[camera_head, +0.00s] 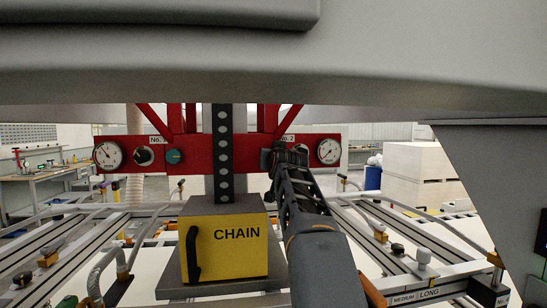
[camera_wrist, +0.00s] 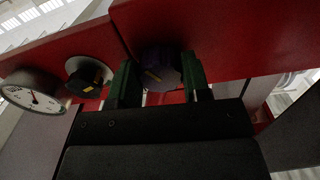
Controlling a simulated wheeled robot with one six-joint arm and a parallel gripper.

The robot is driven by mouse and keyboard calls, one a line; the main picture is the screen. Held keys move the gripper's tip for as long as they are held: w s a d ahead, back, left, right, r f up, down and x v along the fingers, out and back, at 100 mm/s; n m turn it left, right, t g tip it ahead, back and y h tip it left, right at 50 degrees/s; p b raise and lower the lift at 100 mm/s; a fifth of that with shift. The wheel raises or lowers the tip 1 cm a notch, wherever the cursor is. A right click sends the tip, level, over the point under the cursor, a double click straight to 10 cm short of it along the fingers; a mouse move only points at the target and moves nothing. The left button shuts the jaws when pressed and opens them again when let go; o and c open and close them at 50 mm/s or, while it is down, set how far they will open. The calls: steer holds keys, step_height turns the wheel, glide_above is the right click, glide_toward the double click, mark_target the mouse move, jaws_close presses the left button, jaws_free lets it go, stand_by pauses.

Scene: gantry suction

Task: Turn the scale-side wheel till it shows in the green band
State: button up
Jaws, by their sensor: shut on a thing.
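A red beam (camera_head: 205,168) crosses the head view, with a round gauge (camera_head: 329,151) at its right and another gauge (camera_head: 108,155) at its left. My gripper (camera_head: 272,160) is at the right half of the beam, near the No. 2 label. In the wrist view its green fingers (camera_wrist: 160,82) are shut on a dark purple knob (camera_wrist: 160,62), one on each side. Beside it are a black knob with a yellow mark (camera_wrist: 85,78) and a gauge (camera_wrist: 33,95). I cannot make out a green band on either gauge or tell which knob is the scale-side wheel.
A black knob (camera_head: 144,156) and a teal knob (camera_head: 175,156) are on the beam's left half. A yellow CHAIN box (camera_head: 236,262) stands below, under a dark perforated upright (camera_head: 223,150). Rails and tubing spread on both sides.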

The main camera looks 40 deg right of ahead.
steer(key=shift+c, duration=0.4)
steer(key=shift+f+n, duration=0.1)
steer(key=shift+n, duration=0.2)
steer(key=n+b, duration=0.4)
steer(key=n, duration=0.4)
steer(key=shift+d, duration=0.1)
steer(key=shift+n, duration=0.3)
steer(key=o, duration=0.9)
steer(key=shift+s, duration=0.15)
